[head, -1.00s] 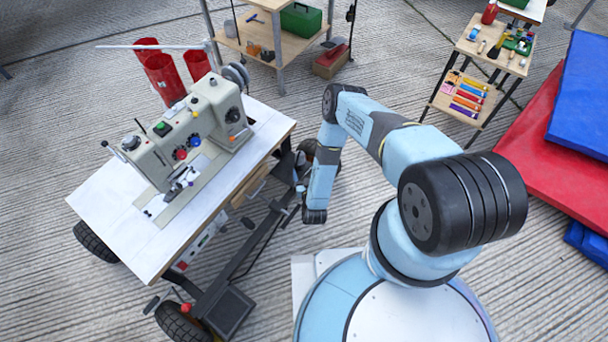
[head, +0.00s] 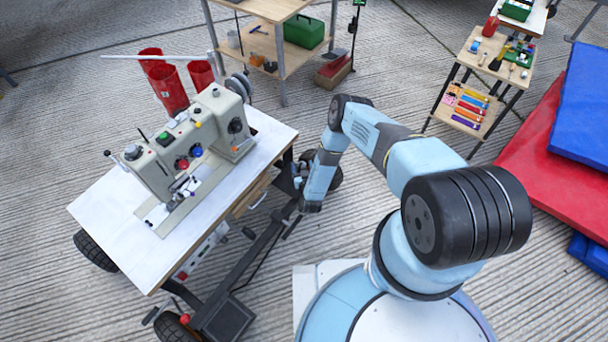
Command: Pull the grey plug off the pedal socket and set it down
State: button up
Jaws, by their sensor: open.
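A sewing machine (head: 190,150) stands on a white wheeled table (head: 108,222) at the left. A black foot pedal (head: 228,318) sits low on the table's frame, near the bottom of the head view. The grey plug and the pedal socket are too small or hidden to make out for sure. My gripper (head: 298,182) is beside the table's right edge, at the end of my bent arm and pointing left toward the frame. It is small and partly hidden by my wrist. It is open, and I see nothing held in it.
Black wheels (head: 95,250) and a dark frame bar (head: 250,262) stick out under the table. A wooden shelf (head: 265,45) stands behind, and a tool cart (head: 468,118) at the back right. Red and blue mats (head: 545,150) lie right. The ribbed floor between is clear.

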jog(key=shift+x, duration=1)
jog(key=c, duration=1.1)
jog(key=shift+r, duration=2.4)
jog(key=shift+r, duration=1.95)
